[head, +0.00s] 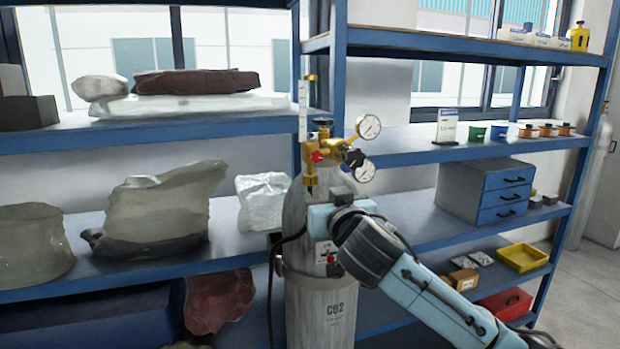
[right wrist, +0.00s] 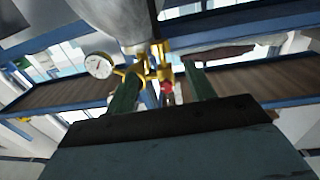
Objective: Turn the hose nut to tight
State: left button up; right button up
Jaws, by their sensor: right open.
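A grey gas cylinder (head: 320,312) stands in front of the shelves. It carries a brass regulator (head: 336,152) with two round gauges (head: 368,126), a clear flow tube (head: 303,107), a red knob (head: 317,157) and a black knob (head: 354,158). A small brass fitting (head: 310,180) below the red knob looks like the hose nut; its turn state cannot be told.
Blue shelves (head: 455,149) stand behind and to both sides of the cylinder. Wrapped bundles (head: 165,205) lie on the left shelves. A drawer cabinet (head: 487,190), a yellow tray (head: 522,257) and small boxes are on the right. A dark hose (head: 272,290) hangs left of the cylinder.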

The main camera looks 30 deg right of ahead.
aim_at(313, 182)
jog(key=p+x, duration=0.2)
jog(key=x, duration=1)
jog(key=shift+p, duration=0.35)
jog(key=c, duration=0.9)
jog(key=shift+f, duration=0.1)
jog(key=shift+c, duration=0.3)
